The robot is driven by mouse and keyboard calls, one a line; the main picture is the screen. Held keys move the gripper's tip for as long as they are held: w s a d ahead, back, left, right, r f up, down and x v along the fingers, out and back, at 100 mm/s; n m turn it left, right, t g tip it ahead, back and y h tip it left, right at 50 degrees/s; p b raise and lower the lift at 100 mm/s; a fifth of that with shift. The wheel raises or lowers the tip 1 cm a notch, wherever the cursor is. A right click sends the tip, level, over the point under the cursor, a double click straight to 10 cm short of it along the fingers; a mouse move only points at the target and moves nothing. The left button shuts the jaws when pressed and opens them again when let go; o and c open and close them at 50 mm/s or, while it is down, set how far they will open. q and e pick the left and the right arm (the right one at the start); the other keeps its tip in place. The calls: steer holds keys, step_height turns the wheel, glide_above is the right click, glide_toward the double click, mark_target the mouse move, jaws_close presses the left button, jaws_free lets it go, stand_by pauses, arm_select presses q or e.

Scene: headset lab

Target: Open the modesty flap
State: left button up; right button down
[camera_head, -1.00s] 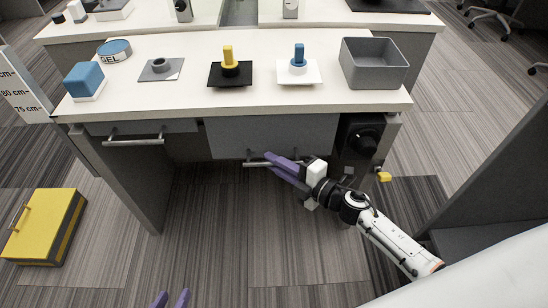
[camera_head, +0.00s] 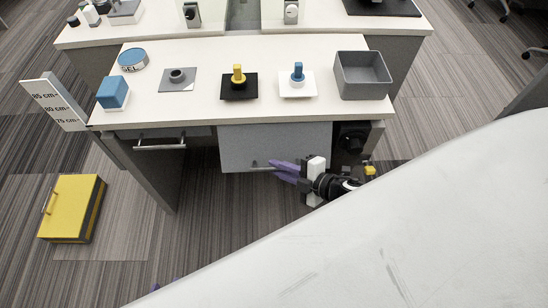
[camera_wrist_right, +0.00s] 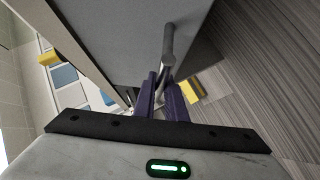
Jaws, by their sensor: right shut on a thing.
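The modesty flap (camera_head: 272,143) is the wide grey panel under the desk's front edge, with a bar handle (camera_head: 259,168) along its lower edge. It looks tilted outward at the bottom, but how far is hard to tell. My right gripper (camera_head: 277,167) has its purple fingers shut on the handle. The right wrist view shows the fingers (camera_wrist_right: 164,88) closed around the handle (camera_wrist_right: 168,48), with the grey flap (camera_wrist_right: 120,28) beside them. Only a purple fingertip of my left gripper (camera_head: 155,287) shows at the bottom; the rest is hidden.
The desk (camera_head: 210,108) holds a blue block (camera_head: 112,92), a gel tin (camera_head: 133,59), two pegged plates and a grey bin (camera_head: 362,75). A black dial unit (camera_head: 352,142) is right of the flap. A yellow case (camera_head: 70,207) lies on the floor. My white arm link covers the lower right.

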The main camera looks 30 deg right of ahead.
steer(key=shift+s+r, duration=0.2)
steer(key=shift+r, duration=0.2)
steer(key=shift+p, duration=0.3)
steer(key=c, duration=1.8)
jaws_free()
steer(key=p+v, duration=0.1)
steer(key=v, duration=0.9)
steer(key=shift+s+r, duration=0.1)
steer(key=shift+s, duration=0.1)
